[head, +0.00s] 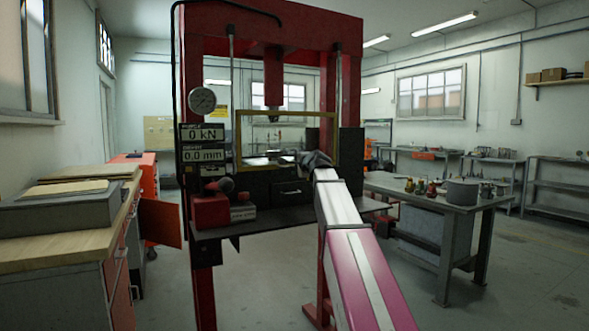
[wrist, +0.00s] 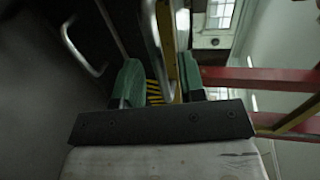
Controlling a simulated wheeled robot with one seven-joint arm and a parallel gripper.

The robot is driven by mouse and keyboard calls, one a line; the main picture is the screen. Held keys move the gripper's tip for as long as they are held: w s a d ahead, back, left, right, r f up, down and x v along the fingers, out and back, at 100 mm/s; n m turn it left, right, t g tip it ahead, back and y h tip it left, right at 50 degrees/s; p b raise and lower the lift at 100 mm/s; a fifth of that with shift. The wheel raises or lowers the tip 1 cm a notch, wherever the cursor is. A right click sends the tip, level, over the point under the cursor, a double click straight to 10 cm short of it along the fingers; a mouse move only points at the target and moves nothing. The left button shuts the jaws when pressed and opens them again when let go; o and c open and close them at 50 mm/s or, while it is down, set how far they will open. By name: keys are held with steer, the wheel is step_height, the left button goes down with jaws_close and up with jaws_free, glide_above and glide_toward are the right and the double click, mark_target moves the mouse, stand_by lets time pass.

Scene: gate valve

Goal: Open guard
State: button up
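The guard (head: 286,113) is a yellow-framed, clear panel on the front of the red press (head: 262,47), and it looks shut across the work space. My gripper (head: 312,158) is at the guard's lower right part in the head view; its fingertips are too small to read there. In the wrist view the two green fingers of my gripper (wrist: 163,80) stand apart. A grey metal bar handle (wrist: 155,38) runs between them, beside a yellow frame edge (wrist: 171,35). A gap shows between the left finger and the bar. Contact with the right finger is unclear.
A gauge (head: 202,100) and displays reading 0 kN and 0.0 mm are at the press's left. A red pump unit (head: 211,212) sits on the shelf below. A wooden-topped bench (head: 45,249) stands left, a metal table (head: 451,201) with a pot right.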

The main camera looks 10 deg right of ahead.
steer(key=shift+x, duration=0.8)
jaws_close()
step_height(320, 180, up, 24)
steer(key=shift+r, duration=0.15)
jaws_free()
steer(key=shift+s, duration=0.15)
